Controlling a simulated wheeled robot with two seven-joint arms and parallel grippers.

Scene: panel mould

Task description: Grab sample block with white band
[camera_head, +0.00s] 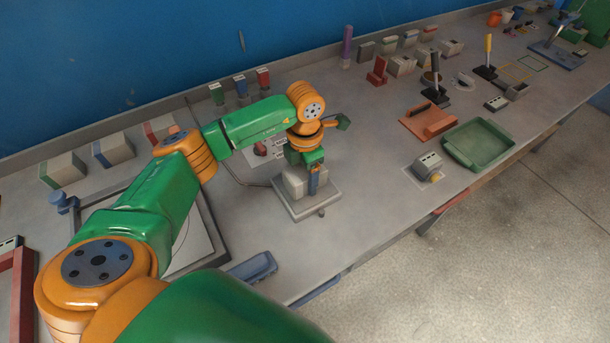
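My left gripper (313,178) hangs from the green and orange arm, low over a pale grey block (294,183) on a square grey plate (306,206). A small blue and orange piece shows at its fingertips. I cannot tell whether the fingers are open or shut, or whether they touch the block. I cannot clearly make out a white band on any block. Three small blocks stand behind the arm near the wall: a green-topped block (216,94), a blue-topped block (240,86) and a red-topped block (263,78). My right gripper is not in view.
Larger grey blocks with a green face (62,169), blue face (113,150) and red face (160,129) stand at the left. A green tray (478,144) and an orange-brown holder (428,122) are at the right.

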